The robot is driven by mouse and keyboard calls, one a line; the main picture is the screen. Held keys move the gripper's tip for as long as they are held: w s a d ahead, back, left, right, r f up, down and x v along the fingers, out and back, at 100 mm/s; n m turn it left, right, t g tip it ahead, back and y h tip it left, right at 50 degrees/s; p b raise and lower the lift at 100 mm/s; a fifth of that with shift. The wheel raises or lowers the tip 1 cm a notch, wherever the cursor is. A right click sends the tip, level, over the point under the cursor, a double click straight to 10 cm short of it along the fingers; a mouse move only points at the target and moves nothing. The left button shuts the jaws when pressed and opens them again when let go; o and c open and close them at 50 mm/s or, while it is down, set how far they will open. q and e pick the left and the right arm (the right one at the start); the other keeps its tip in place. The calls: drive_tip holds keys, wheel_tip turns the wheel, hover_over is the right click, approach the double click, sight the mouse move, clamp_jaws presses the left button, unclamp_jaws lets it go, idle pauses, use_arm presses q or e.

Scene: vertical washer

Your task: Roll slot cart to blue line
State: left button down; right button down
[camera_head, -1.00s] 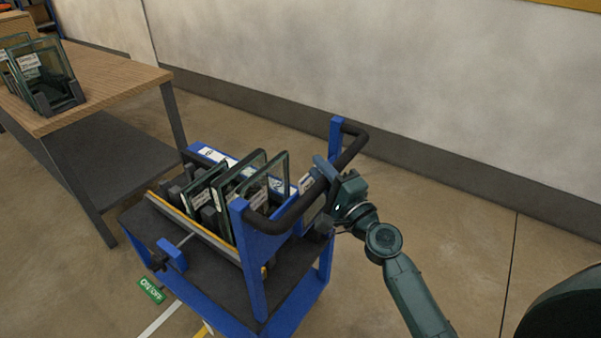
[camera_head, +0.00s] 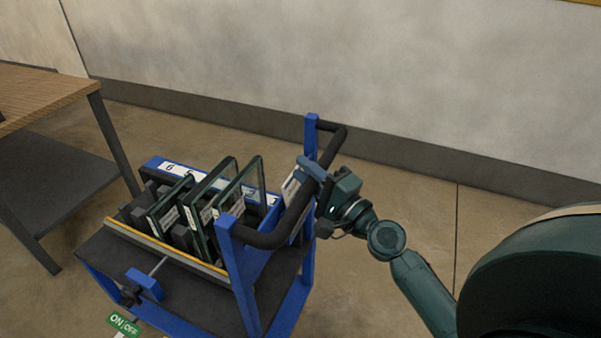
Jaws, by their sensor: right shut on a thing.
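The slot cart (camera_head: 242,292) has a blue frame, a dark deck and a slotted rack. Several framed glass panels (camera_head: 205,205) with white labels stand upright in the rack. A black handle bar (camera_head: 265,240) spans two blue posts on the cart's right side. My right gripper (camera_head: 312,178) is shut on the handle bar, near its middle. My left gripper is not in view. No blue line shows on the floor.
A wooden-topped table (camera_head: 40,95) with dark legs and a lower shelf stands to the left, close to the cart. A wall (camera_head: 380,70) runs behind. A green ON/OFF label (camera_head: 124,325) shows at the cart's lower left. Bare floor (camera_head: 400,200) lies to the right.

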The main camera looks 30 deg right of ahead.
idle(0.4)
drive_tip(key=c, duration=1.2)
unclamp_jaws()
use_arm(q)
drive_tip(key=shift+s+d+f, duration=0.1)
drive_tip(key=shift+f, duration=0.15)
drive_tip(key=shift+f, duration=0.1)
use_arm(e)
drive_tip(key=shift+s+d, duration=0.1)
drive_tip(key=shift+s, duration=0.05)
drive_tip(key=shift+s+f, duration=0.2)
drive_tip(key=shift+s, duration=0.1)
use_arm(q)
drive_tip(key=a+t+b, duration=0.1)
drive_tip(key=b, duration=0.3)
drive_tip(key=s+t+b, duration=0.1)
drive_tip(key=b, duration=0.3)
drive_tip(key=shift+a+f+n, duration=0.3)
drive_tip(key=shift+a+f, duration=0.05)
use_arm(e)
drive_tip(key=v, duration=1.2)
drive_tip(key=shift+s, duration=0.15)
drive_tip(key=shift+r, duration=0.1)
